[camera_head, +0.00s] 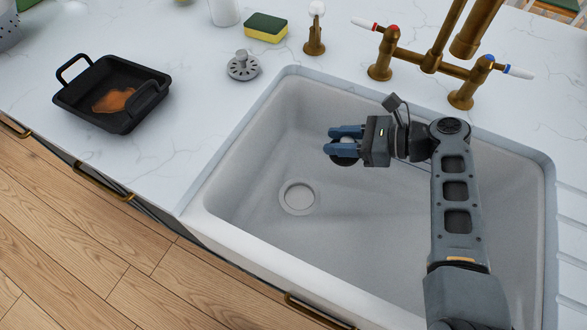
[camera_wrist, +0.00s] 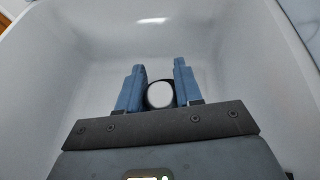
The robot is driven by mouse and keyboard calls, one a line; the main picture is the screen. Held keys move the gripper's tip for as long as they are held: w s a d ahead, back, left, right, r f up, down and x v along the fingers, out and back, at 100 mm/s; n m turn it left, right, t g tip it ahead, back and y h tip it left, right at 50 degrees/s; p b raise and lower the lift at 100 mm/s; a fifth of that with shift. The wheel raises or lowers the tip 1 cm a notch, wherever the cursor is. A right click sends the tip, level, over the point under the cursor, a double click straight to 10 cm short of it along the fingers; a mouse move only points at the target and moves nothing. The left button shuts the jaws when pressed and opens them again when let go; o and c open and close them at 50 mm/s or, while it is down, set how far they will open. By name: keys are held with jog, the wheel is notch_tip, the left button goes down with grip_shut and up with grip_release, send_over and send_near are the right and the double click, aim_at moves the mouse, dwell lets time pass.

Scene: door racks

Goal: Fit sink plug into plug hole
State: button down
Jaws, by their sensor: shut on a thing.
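My gripper (camera_head: 332,141) is over the sink basin, its blue fingers pointing left. It is shut on the sink plug (camera_head: 345,161), a dark disc with a pale knob. The disc shows partly below the fingers and the rest is hidden by them. In the wrist view the plug (camera_wrist: 160,95) is a pale rounded top with a dark rim between the fingers (camera_wrist: 160,68). The plug hole (camera_head: 298,195) is a round pale ring in the basin floor, uncovered, to the left of and below my gripper in the head view. It does not show in the wrist view.
The white sink (camera_head: 235,205) has raised walls all round. Brass taps (camera_head: 425,62) stand behind it. A metal strainer (camera_head: 243,68), a sponge (camera_head: 266,27), a brass fitting (camera_head: 314,45) and a black pan (camera_head: 75,97) are on the counter. The basin floor looks clear.

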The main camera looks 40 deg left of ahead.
jog(key=s+a+f+n+g+h+p, duration=0.2)
jog(key=s+a+f+n+g, duration=0.1)
jog(key=s, duration=0.7)
jog(key=shift+a+f+n+g+h, duration=0.4)
jog(key=shift+a+f+n, duration=0.3)
jog(key=shift+f, duration=0.65)
jog(key=shift+w, duration=0.1)
notch_tip(320, 180, down, 6)
jog(key=b, duration=0.6)
jog(key=shift+r, duration=0.1)
jog(key=shift+f+b, duration=1.35)
jog(key=shift+b, duration=0.05)
dwell(0.3)
jog(key=c, duration=0.7)
grip_release()
jog(key=shift+o, duration=0.2)
jog(key=shift+d, duration=0.1)
